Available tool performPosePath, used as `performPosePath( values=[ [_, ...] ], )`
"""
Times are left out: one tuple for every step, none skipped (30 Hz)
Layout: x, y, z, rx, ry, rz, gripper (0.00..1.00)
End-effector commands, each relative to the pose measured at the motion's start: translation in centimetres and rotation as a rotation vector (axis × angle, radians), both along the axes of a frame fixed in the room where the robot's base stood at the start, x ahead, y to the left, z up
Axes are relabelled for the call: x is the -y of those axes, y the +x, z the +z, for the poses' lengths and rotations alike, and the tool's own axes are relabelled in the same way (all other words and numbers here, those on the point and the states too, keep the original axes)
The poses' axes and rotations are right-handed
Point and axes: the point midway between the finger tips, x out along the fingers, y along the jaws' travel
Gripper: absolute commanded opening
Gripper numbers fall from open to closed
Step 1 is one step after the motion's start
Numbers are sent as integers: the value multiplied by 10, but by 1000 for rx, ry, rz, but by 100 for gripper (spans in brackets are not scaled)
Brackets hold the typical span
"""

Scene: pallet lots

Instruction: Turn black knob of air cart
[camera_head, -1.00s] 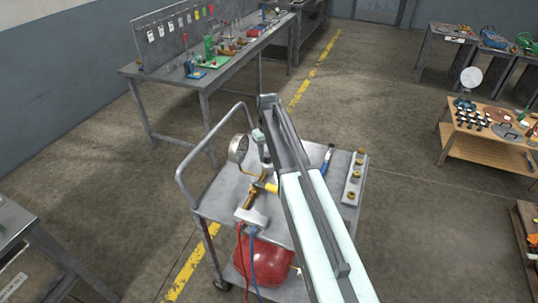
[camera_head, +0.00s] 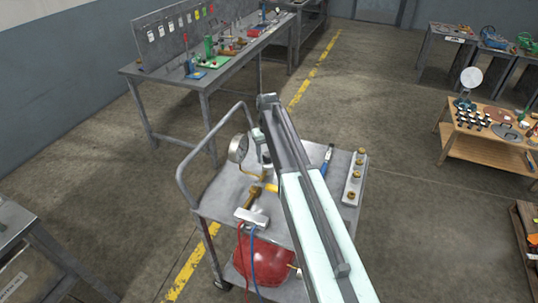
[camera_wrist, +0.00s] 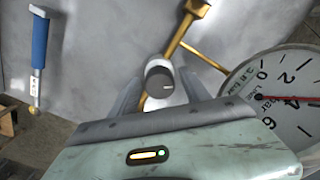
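The black knob (camera_wrist: 160,82), dark with a short white mark on its face, stands on brass pipework in the wrist view. My gripper (camera_wrist: 161,92) is open, with one finger on each side of the knob and a gap visible at both sides. In the head view my gripper (camera_head: 262,147) is over the air cart (camera_head: 218,192), just right of the pressure gauge (camera_head: 238,149). My arm hides the knob there. The gauge's white dial (camera_wrist: 283,98) is at the right in the wrist view.
A blue-handled tool (camera_head: 327,160) and a strip with brass fittings (camera_head: 354,178) lie on the cart's right side. A red tank (camera_head: 264,262) is on the lower shelf. A tubular handle (camera_head: 182,180) rises at the left. A workbench (camera_head: 205,86) stands behind.

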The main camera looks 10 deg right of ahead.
Motion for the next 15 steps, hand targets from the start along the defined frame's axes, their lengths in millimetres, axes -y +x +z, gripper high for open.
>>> performPosePath(
  values=[
    [0,0,0,1,0,0,61],
    [0,0,0,1,-1,0,61],
    [0,1,0,2,-1,0,61],
    [0,1,0,2,-1,0,61],
    [1,1,0,3,-1,0,61],
    [1,1,0,3,-1,0,61],
    [1,1,0,3,-2,0,61],
    [1,1,0,4,-1,0,61],
    [1,1,1,4,-1,0,61],
    [1,1,2,4,-1,0,61],
    [1,2,3,4,-1,0,61],
    [1,2,6,4,-1,0,61],
    [1,1,9,4,-1,0,61],
    [1,2,13,4,-1,0,61],
    [1,1,19,4,-1,0,61]
  ],
)
